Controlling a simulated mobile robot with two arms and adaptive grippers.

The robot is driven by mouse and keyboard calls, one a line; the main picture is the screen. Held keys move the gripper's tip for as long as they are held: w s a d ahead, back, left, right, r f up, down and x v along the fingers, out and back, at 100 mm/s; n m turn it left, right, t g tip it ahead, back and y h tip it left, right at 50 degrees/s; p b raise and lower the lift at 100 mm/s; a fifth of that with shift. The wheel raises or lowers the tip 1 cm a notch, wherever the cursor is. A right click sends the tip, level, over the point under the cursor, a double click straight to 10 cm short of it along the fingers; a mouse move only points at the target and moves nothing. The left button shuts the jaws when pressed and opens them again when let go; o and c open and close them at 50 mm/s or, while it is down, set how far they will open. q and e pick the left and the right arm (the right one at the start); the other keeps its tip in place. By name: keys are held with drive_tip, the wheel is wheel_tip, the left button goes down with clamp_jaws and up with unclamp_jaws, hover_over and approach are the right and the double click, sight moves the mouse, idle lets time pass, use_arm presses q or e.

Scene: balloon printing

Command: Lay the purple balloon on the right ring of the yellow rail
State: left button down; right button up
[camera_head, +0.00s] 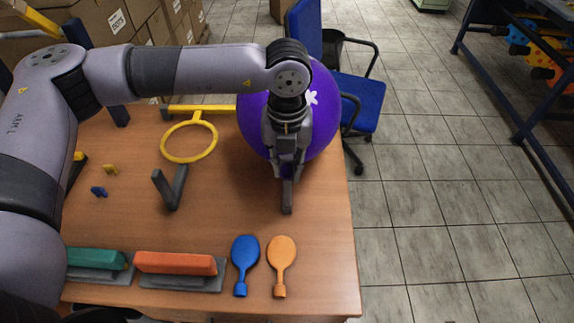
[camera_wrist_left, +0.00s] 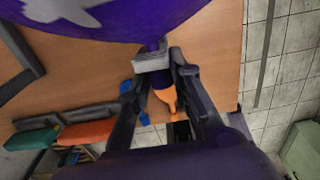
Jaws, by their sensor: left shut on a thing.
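The large purple balloon (camera_head: 258,118), with a white mark, is at the right rear of the table, behind my left gripper (camera_head: 287,193). In the left wrist view the balloon (camera_wrist_left: 110,22) fills the top, and my left gripper (camera_wrist_left: 160,70) is shut at its neck, where a small grey clip (camera_wrist_left: 152,62) shows. The yellow rail (camera_head: 200,108) is at the back of the table. One yellow ring (camera_head: 164,150) is plain to see, empty, left of the balloon. The rail runs behind the balloon, and the right ring is hidden. My right gripper is out of view.
A grey angled stand (camera_head: 175,190) is mid-table. A green block (camera_head: 95,259), an orange-red block (camera_head: 175,263), a flat blue balloon (camera_head: 244,252) and a flat orange balloon (camera_head: 281,252) line the front. A blue chair (camera_head: 362,100) stands behind the table's right edge.

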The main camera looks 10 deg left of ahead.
use_arm(q)
drive_tip(key=c, duration=1.3)
unclamp_jaws()
drive_tip(key=shift+w, duration=0.1)
drive_tip(key=shift+c, duration=0.2)
drive_tip(key=shift+r, duration=0.15)
wheel_tip(320, 180, up, 12)
